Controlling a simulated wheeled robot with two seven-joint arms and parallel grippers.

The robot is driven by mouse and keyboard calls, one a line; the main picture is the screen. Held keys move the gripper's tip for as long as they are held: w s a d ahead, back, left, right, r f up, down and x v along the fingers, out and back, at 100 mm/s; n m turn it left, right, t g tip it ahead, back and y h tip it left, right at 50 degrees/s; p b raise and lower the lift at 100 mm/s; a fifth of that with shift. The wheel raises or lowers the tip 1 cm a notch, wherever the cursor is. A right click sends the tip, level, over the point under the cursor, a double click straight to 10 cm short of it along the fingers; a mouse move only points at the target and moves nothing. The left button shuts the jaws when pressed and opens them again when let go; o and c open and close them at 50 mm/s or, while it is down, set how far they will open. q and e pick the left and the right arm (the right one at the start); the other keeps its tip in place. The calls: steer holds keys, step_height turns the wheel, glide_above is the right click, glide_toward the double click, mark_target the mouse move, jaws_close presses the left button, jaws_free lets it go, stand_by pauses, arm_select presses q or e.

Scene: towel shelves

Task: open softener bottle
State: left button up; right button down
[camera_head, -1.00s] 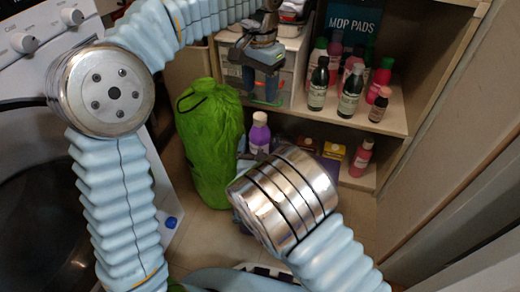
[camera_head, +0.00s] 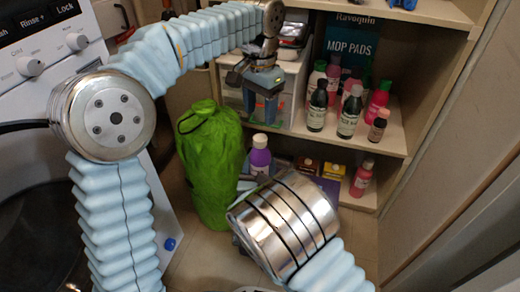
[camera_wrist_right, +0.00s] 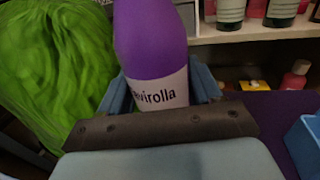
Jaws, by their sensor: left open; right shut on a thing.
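The purple softener bottle (camera_head: 260,158) has a white cap and stands upright in front of the lower shelf, beside the green bag. In the right wrist view the bottle's purple body and white label (camera_wrist_right: 160,93) fill the middle; its cap is out of that picture. My right gripper (camera_wrist_right: 160,88) is shut around the bottle, a finger on each side. In the head view my right wrist hides the bottle's lower part. My left gripper (camera_head: 260,108) is open and empty, pointing down above the bottle, in front of the clear plastic box.
A green bag (camera_head: 210,160) stands close left of the bottle. Several softener-like bottles (camera_head: 348,112) stand on the middle shelf (camera_head: 372,140). A clear box (camera_head: 293,92) sits left of them. Small boxes and a pink bottle (camera_head: 361,180) are on the lower shelf. A washer stands left.

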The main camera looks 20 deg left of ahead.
mark_target(260, 138)
arm_select(q)
steer(key=m, duration=0.6)
steer(key=shift+f+m, duration=0.1)
steer(key=shift+m, duration=0.3)
steer(key=m, duration=0.5)
steer(key=shift+m, duration=0.3)
steer(key=m, duration=0.8)
steer(key=shift+m, duration=0.4)
steer(key=m, duration=0.9)
steer(key=shift+f+m, duration=0.1)
steer(key=shift+m, duration=0.2)
step_height(260, 138, down, 8)
steer(key=shift+r, duration=0.2)
